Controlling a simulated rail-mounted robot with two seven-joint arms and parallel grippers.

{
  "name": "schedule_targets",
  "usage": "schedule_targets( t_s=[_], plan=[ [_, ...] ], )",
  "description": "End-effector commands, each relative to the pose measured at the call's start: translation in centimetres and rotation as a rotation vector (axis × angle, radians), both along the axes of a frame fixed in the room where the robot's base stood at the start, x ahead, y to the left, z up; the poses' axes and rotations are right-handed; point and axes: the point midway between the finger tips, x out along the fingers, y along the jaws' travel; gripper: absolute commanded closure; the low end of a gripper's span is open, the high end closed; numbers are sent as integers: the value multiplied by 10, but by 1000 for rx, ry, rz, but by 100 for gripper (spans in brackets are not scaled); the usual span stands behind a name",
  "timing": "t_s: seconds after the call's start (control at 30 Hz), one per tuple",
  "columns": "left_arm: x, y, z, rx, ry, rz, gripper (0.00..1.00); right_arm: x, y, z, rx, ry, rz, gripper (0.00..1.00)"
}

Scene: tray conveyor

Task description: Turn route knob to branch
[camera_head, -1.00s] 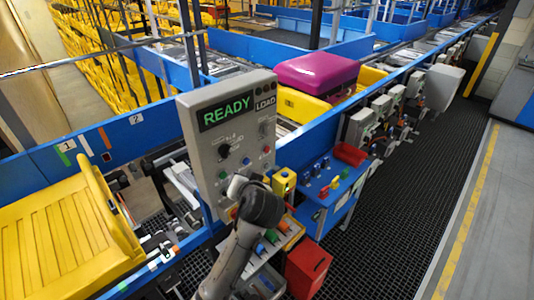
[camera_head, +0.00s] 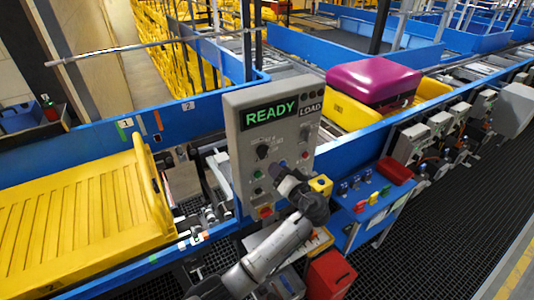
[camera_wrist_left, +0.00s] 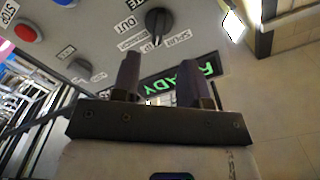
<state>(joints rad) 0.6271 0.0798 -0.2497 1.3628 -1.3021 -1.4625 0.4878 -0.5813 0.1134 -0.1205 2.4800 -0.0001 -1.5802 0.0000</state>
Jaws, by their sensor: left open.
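The grey control panel (camera_head: 240,165) stands upright beside the conveyor with a green READY display (camera_head: 270,112). The route knob (camera_head: 263,151) is a black dial on the panel's left half, below the display. In the left wrist view the black knob (camera_wrist_left: 157,22) shows with small labels around it, past the fingertips. My left gripper (camera_head: 284,174) is in front of the panel, a little below and right of the knob. In the left wrist view its two fingers (camera_wrist_left: 161,75) are apart, with nothing between them. My right gripper is not in view.
Coloured buttons and a red button (camera_head: 265,211) sit lower on the panel. A blue side table (camera_head: 350,215) with a red tray (camera_head: 395,170) stands to the right, above a red bin (camera_head: 331,273). A yellow tray (camera_head: 80,215) lies left; a magenta suitcase (camera_head: 374,80) rides behind.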

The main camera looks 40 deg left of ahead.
Motion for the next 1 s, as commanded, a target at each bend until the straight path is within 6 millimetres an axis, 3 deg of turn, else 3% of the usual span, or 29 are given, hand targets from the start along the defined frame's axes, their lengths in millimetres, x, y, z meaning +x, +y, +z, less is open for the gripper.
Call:
schedule_targets(
  t_s=[0.2, 0.4, 0.63, 1.0],
  plan=[
    [14, 38, 3, 2, 2, 2, 60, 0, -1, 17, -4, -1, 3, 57],
    [23, 61, 2, 1, 2, 0, 60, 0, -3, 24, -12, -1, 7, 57],
    [28, 73, 0, 0, 2, 1, 60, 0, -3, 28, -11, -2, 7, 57],
    [29, 75, 0, 0, 1, -1, 62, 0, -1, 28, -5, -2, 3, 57]
  ],
)
